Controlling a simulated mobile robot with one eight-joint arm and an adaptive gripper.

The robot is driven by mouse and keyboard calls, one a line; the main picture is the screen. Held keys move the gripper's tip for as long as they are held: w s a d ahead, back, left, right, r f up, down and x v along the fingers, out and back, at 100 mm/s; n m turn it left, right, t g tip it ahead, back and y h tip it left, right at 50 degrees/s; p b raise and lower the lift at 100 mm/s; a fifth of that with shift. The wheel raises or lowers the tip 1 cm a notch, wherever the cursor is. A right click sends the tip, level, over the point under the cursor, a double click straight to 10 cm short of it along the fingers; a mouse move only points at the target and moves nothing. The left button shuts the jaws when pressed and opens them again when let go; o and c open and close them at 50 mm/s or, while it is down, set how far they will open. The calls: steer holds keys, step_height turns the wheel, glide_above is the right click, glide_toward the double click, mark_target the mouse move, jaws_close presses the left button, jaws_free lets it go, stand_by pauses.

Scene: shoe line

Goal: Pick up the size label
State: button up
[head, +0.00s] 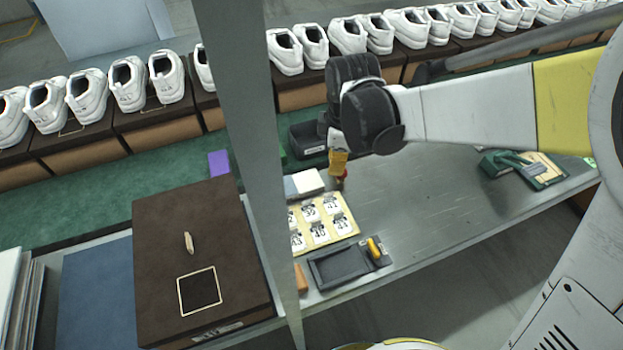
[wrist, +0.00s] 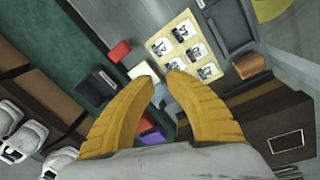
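Several white size labels with dark numbers lie in rows on a pale yellow board (head: 342,207), on the metal bench. The labels (head: 320,232) also show on the board in the wrist view (wrist: 186,32). Which single label is meant cannot be told. My gripper (head: 338,170) hangs above the bench, just beyond the board in the head view. In the wrist view its two yellow fingers (wrist: 162,82) are apart with nothing held between them, and the board lies past the fingertips. A brown box (head: 160,230) with an outlined square (head: 199,290) on it stands at the left.
A dark tray (head: 345,266) with a yellow-handled item (head: 374,248) lies in front of the board. A black bin (head: 308,138) and pale blocks (head: 304,184) are behind it. A grey post (head: 245,120) crosses the head view. Bare bench (head: 430,205) extends right.

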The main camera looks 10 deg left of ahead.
steer(key=a+f+n+g, duration=0.1)
steer(key=a+f+n, duration=0.4)
steer(key=a+f, duration=0.25)
steer(key=b, duration=0.2)
glide_above(307, 206)
steer(key=shift+h, duration=0.4)
steer(key=f, duration=0.6)
steer(key=shift+s+d+f, duration=0.1)
steer(key=shift+s+f, duration=0.05)
steer(key=shift+s, duration=0.15)
steer(key=shift+g, duration=0.3)
steer(key=f+b, duration=0.1)
steer(key=f, duration=0.1)
steer(key=f+b, duration=0.1)
steer(key=f, duration=0.1)
steer(key=f+b, duration=0.1)
steer(key=shift+w+f, duration=0.3)
steer(key=shift+f, duration=0.1)
steer(key=shift+r, duration=0.1)
steer(key=shift+c, duration=0.4)
jaws_close()
